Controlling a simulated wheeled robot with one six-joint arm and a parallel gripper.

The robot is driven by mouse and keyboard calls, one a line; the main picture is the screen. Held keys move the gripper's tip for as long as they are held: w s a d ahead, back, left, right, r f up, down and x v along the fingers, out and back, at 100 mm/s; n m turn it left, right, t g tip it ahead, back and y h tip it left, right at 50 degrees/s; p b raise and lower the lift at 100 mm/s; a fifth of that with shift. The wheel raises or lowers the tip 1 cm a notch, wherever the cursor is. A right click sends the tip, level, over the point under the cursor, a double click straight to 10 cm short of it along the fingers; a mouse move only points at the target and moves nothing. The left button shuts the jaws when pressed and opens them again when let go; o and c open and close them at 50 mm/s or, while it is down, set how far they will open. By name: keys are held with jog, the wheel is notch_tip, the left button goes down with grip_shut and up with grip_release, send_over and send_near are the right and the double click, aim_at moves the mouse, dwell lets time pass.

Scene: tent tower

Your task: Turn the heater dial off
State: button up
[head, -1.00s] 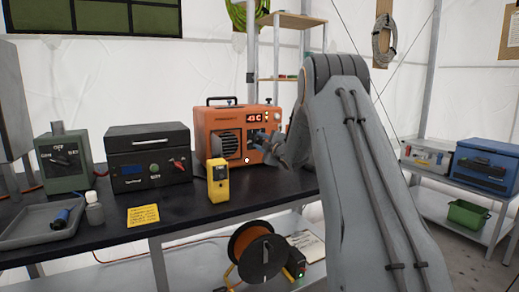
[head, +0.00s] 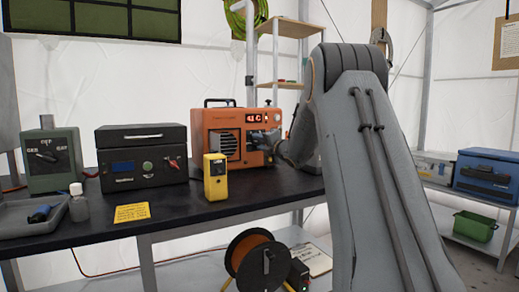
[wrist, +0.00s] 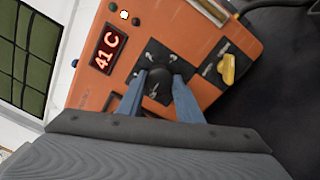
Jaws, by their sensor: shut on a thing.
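The orange heater (head: 211,130) stands on the black bench, with a red display. It also fills much of the wrist view (wrist: 205,45), turned on its side, and its display (wrist: 108,48) reads 41 C. The black heater dial (wrist: 156,88) sits on a dark square plate with white marks around it. The two bluish fingers of my gripper (wrist: 158,82) are shut on the dial, one on each side. The dial's pointer setting is hard to make out. In the head view my gripper (head: 270,140) is at the heater's front right, and my wrist hides the dial.
A yellow knob (wrist: 228,68) sits beside the dial plate on the heater. A yellow handheld meter (head: 216,178) stands at the bench's front edge before the heater. A dark box (head: 143,160), a green switch box (head: 52,160) and a bottle (head: 78,203) stand to the left.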

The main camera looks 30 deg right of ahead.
jog(key=shift+n, duration=0.4)
jog(key=o, duration=1)
jog(key=shift+o, duration=0.2)
jog(key=s, duration=0.7)
jog(key=shift+s+d+f, duration=0.15)
jog(key=shift+s, duration=0.25)
